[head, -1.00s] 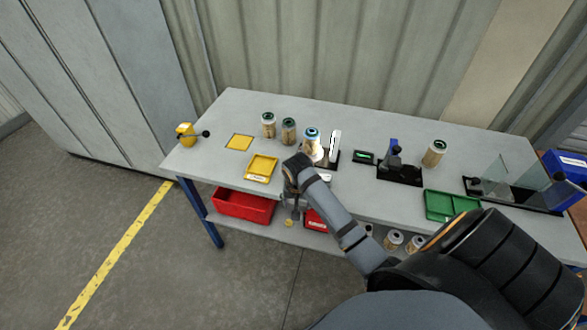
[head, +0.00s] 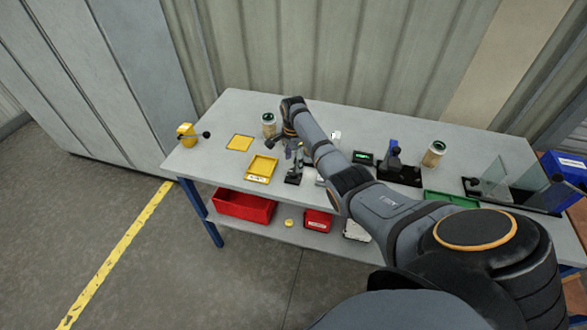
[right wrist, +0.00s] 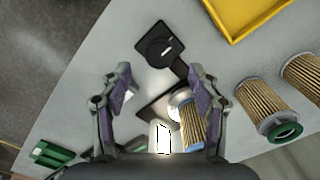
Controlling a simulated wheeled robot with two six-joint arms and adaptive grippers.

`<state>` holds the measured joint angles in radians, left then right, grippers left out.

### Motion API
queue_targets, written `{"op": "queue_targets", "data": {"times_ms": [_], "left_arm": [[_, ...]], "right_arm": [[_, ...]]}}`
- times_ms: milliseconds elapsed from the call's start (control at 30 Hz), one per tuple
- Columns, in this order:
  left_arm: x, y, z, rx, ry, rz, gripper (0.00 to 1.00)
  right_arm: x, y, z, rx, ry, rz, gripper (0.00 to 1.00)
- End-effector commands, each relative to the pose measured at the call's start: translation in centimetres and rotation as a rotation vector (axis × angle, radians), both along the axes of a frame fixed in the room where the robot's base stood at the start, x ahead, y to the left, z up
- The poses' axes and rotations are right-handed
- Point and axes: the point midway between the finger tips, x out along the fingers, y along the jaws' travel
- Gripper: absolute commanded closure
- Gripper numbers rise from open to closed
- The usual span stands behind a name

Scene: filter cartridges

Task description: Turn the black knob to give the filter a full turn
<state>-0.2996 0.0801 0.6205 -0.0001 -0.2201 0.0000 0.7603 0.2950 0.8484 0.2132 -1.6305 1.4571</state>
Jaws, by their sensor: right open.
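The black knob (right wrist: 158,48) sits on a black square base in the right wrist view, joined by a dark link to a second black plate. On that plate a pleated filter (right wrist: 190,125) stands by a round silver part, partly covered by my right finger. In the head view, my arm hides this filter. My right gripper (right wrist: 160,73) is open and empty, its fingers spread either side of the line to the knob, which lies just beyond the fingertips. In the head view it points down above the bench, and a black base (head: 293,179) shows below it. My left gripper is out of view.
A lit white panel (right wrist: 163,138) stands next to the filter. Other filters (right wrist: 268,112) stand close on the right in the wrist view. A yellow tray (head: 262,167) lies left of the gripper. A black stand with a blue part (head: 393,148) is farther right.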

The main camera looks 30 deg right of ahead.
Motion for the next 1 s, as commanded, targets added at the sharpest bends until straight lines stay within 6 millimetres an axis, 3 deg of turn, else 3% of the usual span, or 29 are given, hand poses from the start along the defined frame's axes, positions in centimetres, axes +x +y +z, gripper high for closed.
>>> {"op": "queue_targets", "data": {"times_ms": [233, 600, 1000], "left_arm": [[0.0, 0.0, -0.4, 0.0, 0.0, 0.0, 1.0], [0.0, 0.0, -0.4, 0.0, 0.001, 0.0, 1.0], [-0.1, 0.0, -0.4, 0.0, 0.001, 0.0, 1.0]], "right_arm": [[0.0, 0.0, -4.3, 0.0, 0.001, 0.001, 0.38], [0.0, 0.0, -5.1, -0.001, -0.002, 0.002, 0.38], [0.0, 0.0, -5.1, -0.001, -0.001, 0.001, 0.91]]}}
